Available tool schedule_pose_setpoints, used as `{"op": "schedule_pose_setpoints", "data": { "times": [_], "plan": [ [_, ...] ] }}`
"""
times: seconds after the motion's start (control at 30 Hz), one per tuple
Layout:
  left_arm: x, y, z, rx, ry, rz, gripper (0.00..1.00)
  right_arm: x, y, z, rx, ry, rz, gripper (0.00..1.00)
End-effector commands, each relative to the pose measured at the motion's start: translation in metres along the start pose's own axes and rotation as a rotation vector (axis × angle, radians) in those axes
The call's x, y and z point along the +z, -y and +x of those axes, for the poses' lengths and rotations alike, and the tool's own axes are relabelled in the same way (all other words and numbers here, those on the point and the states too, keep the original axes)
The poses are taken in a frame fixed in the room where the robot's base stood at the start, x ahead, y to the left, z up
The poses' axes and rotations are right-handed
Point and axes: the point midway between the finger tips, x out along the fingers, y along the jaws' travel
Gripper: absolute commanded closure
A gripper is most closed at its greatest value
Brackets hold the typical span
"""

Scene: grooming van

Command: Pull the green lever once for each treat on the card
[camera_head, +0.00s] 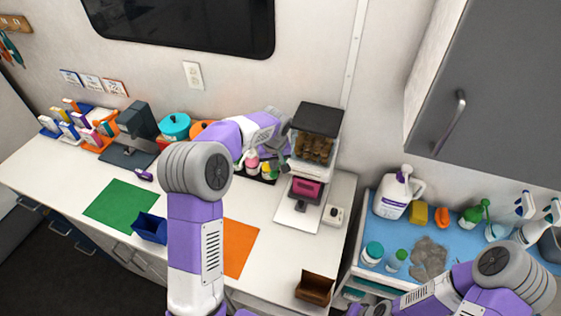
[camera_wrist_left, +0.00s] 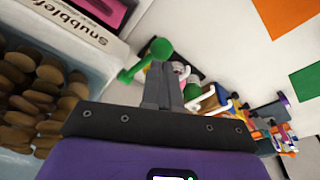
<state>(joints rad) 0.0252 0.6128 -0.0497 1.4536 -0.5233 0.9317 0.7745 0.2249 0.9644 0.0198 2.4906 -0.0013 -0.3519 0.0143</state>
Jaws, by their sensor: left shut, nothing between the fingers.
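The treat dispenser (camera_head: 318,125) stands at the back right of the white counter, with brown treats behind its clear front and a pink part below. In the left wrist view, the green lever (camera_wrist_left: 133,71) sticks out from the dispenser's side and ends in a round knob. My left gripper (camera_head: 284,158) is beside the dispenser. Its fingers (camera_wrist_left: 160,75) are shut and empty, with their tips close by the knob; contact is unclear. In the head view the lever is not clearly visible. Several small picture cards (camera_head: 91,83) hang on the wall, too small to read. My right gripper (camera_head: 374,309) is at the bottom edge, partly cut off.
A white device (camera_head: 335,215) sits right of the dispenser's base. Bottles (camera_head: 252,163) stand left of it. A green mat (camera_head: 121,205), an orange mat (camera_head: 239,248), a blue box (camera_head: 150,229) and a brown box (camera_head: 315,288) lie on the counter. A blue-topped cart (camera_head: 455,245) holds bottles.

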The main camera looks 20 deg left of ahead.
Motion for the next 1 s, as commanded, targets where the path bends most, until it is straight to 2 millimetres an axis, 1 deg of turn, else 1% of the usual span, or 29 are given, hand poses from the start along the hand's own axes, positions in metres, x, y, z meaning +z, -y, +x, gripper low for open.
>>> {"op": "schedule_pose_setpoints", "data": {
  "times": [0.17,1.0],
  "plan": [
    [0.001,0.0,0.004,0.0,0.0,0.0,1.0,0.0,-0.001,0.003,0.0,0.0,0.0,1.0],
    [0.011,0.0,0.054,-0.001,0.001,0.0,1.0,-0.002,-0.015,0.039,0.0,0.0,0.0,1.0]
  ]
}}
